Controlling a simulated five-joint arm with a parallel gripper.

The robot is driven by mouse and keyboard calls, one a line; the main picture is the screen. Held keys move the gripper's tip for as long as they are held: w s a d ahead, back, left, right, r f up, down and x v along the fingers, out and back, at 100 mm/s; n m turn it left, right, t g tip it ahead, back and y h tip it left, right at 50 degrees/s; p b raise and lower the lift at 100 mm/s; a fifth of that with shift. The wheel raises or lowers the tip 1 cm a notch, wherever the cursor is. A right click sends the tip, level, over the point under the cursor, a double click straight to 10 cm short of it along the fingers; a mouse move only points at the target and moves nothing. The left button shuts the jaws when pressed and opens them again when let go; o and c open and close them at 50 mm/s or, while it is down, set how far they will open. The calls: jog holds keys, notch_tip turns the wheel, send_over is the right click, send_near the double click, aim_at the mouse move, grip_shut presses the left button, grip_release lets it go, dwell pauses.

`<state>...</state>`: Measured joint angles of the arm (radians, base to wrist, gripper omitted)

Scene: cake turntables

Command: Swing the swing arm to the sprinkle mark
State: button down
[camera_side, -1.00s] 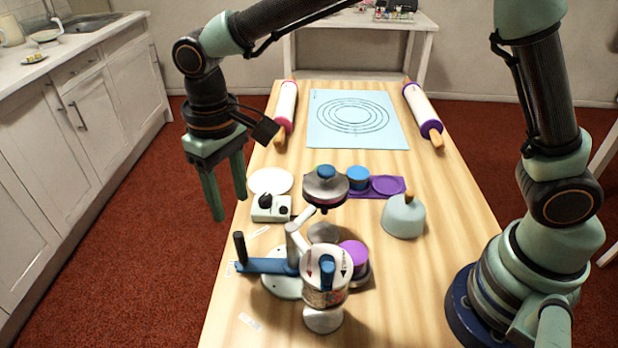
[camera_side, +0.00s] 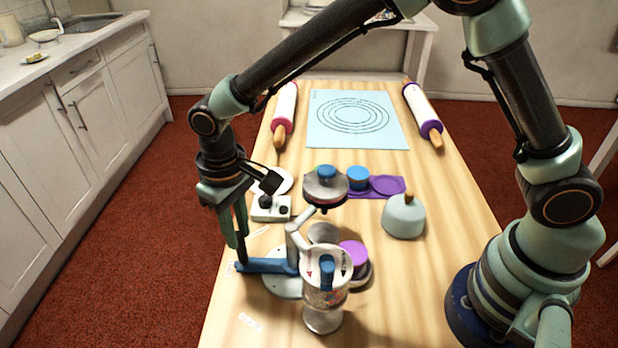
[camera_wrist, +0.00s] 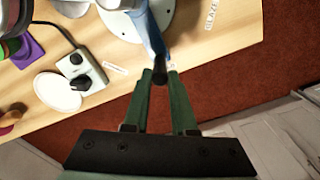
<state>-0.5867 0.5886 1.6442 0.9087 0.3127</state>
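The swing arm (camera_side: 266,266) is a blue bar reaching left from a pale round base (camera_side: 283,286). A black upright handle stands at its outer end. My gripper (camera_side: 240,256) is down at that end, with the handle between its green fingers. The wrist view shows the dark handle (camera_wrist: 159,70) between the fingertips of my gripper (camera_wrist: 160,73). Whether both fingers press on it is not clear. Paper labels lie around the base: one (camera_side: 250,321) in front, one (camera_side: 262,231) behind. A label in the wrist view (camera_wrist: 211,14) seems to read GLAZE; I cannot read a sprinkle label.
A clear canister (camera_side: 326,290) and a metal-topped turntable (camera_side: 325,188) stand near the swing arm. A white control box (camera_side: 270,208) with a black knob and a white disc (camera_wrist: 62,92) lie close by. A pale bell-shaped object (camera_side: 404,217) stands right. The table's left edge is near my gripper.

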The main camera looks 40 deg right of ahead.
jog(key=shift+d, duration=0.1)
jog(key=shift+w+d, duration=0.85)
jog(key=shift+d, duration=0.25)
jog(key=shift+d, duration=0.1)
jog(key=shift+w+d, duration=0.25)
jog(key=shift+d, duration=0.4)
jog(key=shift+w+d, duration=0.2)
jog(key=shift+d, duration=0.45)
